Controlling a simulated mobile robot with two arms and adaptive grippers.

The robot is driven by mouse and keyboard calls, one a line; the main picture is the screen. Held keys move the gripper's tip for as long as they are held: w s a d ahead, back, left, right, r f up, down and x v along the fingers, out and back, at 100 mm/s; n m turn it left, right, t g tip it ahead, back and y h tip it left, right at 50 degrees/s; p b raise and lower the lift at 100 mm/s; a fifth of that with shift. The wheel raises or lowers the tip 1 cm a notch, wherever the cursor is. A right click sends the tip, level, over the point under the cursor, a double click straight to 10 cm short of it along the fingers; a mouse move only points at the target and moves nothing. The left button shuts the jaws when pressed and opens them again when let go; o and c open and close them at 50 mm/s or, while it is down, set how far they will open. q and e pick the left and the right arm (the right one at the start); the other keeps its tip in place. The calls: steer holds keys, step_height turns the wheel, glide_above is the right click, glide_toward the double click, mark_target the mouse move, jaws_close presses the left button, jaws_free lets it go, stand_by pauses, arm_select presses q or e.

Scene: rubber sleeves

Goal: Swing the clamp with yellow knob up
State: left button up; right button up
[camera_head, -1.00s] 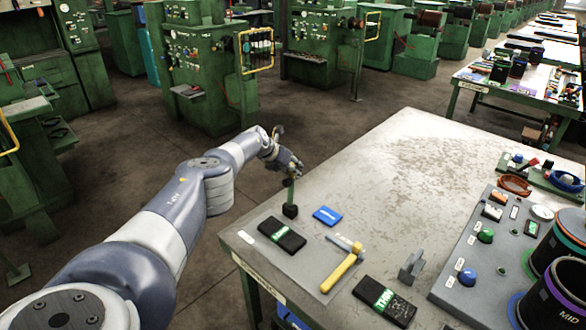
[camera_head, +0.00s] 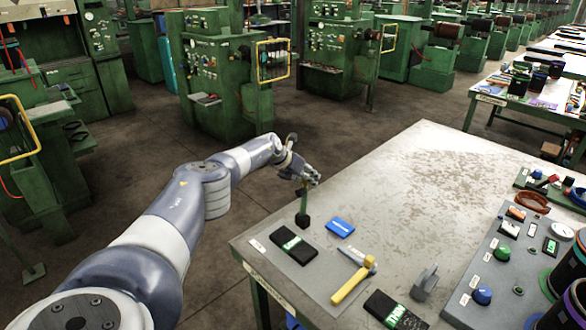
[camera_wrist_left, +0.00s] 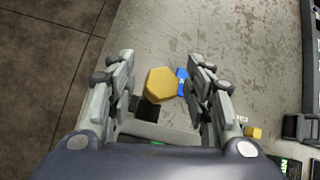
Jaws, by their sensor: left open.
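A yellow hexagonal knob (camera_wrist_left: 161,85) shows in the left wrist view, between the two spread fingers of my left gripper (camera_wrist_left: 163,78), with a gap on each side. In the head view a green upright arm (camera_head: 304,203) rises from a small black base (camera_head: 303,221) near the table's left edge. My left gripper (camera_head: 308,176) is open at the top of this arm and hides what is there. A separate tool with a yellow handle (camera_head: 352,285) lies on the grey mat to the right. My right gripper is not in view.
A black box with a green label (camera_head: 293,247), a blue block (camera_head: 341,227) and a grey bracket (camera_head: 424,283) are close by on the table (camera_head: 410,190). The table's middle is bare. A panel with knobs (camera_head: 493,290) lies at the right.

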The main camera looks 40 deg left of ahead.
arm_select(q)
steer(key=shift+v, duration=1.1)
steer(key=v, duration=0.8)
steer(key=shift+s+d, duration=0.3)
